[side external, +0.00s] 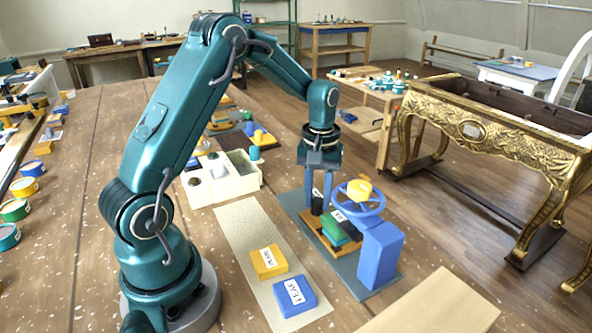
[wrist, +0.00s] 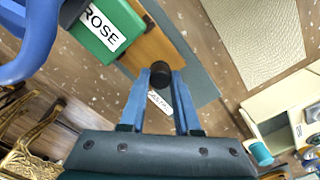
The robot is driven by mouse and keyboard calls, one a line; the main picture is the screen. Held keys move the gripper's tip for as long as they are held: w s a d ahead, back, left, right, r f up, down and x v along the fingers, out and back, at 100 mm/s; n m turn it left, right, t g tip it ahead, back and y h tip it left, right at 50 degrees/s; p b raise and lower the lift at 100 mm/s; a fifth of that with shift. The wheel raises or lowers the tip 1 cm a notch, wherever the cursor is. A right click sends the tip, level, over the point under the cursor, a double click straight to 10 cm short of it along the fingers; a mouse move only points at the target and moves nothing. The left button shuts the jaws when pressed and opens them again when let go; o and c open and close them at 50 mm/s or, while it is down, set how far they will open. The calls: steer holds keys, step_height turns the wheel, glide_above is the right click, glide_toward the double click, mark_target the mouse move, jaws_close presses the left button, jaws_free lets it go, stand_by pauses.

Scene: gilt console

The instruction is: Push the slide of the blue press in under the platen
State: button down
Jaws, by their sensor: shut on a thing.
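The blue press stands on a grey base plate (side external: 375,290), with a blue upright block (side external: 379,256) and a blue handwheel (side external: 372,204) topped by a yellow knob. Its orange-brown wooden slide (wrist: 158,43) carries a green block labelled ROSE (wrist: 100,28), which also shows in the side view (side external: 331,228). The slide sticks out from the press toward my gripper. A dark round knob (wrist: 160,75) stands at its outer end. My gripper (side external: 318,205) points down, its two blue fingers shut on this knob. The platen is partly hidden behind the wheel.
A yellow block (side external: 269,262) and a blue block labelled LEAF (side external: 295,296) lie on a cream mat (side external: 240,240) left of the press. A white compartment box (side external: 222,178) stands behind. A pale board (side external: 440,305) lies at front right. A gilt console (side external: 500,130) stands beyond.

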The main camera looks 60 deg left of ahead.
steer(key=d, duration=0.4)
steer(key=shift+d, duration=0.15)
steer(key=c, duration=0.6)
jaws_free()
steer(key=shift+r, duration=0.1)
step_height(320, 180, up, 4)
steer(key=shift+w, duration=0.1)
steer(key=shift+r, duration=0.5)
